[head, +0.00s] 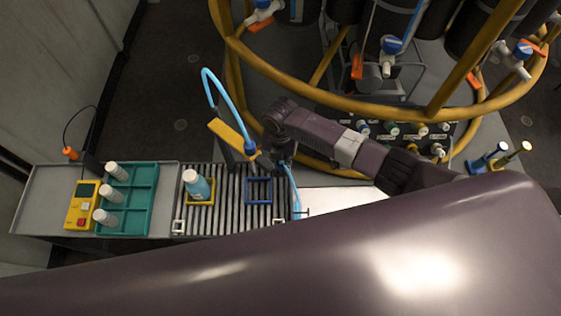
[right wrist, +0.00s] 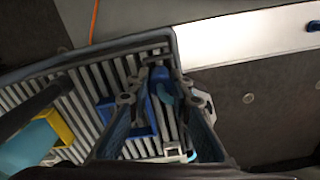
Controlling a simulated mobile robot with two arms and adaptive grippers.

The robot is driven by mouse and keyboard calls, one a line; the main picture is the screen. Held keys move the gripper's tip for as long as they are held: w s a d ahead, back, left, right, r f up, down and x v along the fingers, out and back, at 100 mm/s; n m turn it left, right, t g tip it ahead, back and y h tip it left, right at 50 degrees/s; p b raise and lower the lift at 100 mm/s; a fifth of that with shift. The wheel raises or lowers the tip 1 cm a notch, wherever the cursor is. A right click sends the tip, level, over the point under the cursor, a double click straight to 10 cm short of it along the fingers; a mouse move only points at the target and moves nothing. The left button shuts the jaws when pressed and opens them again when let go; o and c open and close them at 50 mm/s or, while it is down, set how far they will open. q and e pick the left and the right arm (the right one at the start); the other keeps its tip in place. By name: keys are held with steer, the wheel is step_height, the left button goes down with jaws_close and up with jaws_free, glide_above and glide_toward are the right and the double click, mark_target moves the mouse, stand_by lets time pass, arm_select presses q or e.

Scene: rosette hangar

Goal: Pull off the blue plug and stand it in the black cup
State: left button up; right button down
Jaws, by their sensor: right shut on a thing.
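My right gripper (head: 272,155) is above the slatted rack, and its fingers show in the right wrist view (right wrist: 160,85). It is shut on the blue plug (right wrist: 161,73), which sits between the fingertips with light blue hose (right wrist: 166,97) beside it. In the head view the gripper hides the plug. I cannot make out the black cup with certainty. My left gripper is not in view.
A blue square frame (head: 258,190) and a yellow frame holding a blue bottle (head: 196,184) sit on the slatted rack (head: 225,215). A teal tray (head: 137,207) with white-capped bottles and a yellow box (head: 80,210) stand left. Yellow rails (head: 330,100) curve behind my arm.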

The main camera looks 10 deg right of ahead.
steer(key=shift+f, duration=0.1)
stand_by(0.3)
steer(key=shift+f+b, duration=0.6)
steer(key=shift+f, duration=0.1)
steer(key=shift+f, duration=0.15)
steer(key=shift+s, duration=0.15)
steer(key=shift+r+p, duration=1.8)
steer(key=shift+r, duration=0.15)
steer(key=shift+f, duration=0.2)
steer(key=shift+f+b, duration=0.8)
steer(key=shift+f, duration=0.1)
steer(key=shift+f+b, duration=0.65)
steer(key=shift+f, duration=0.05)
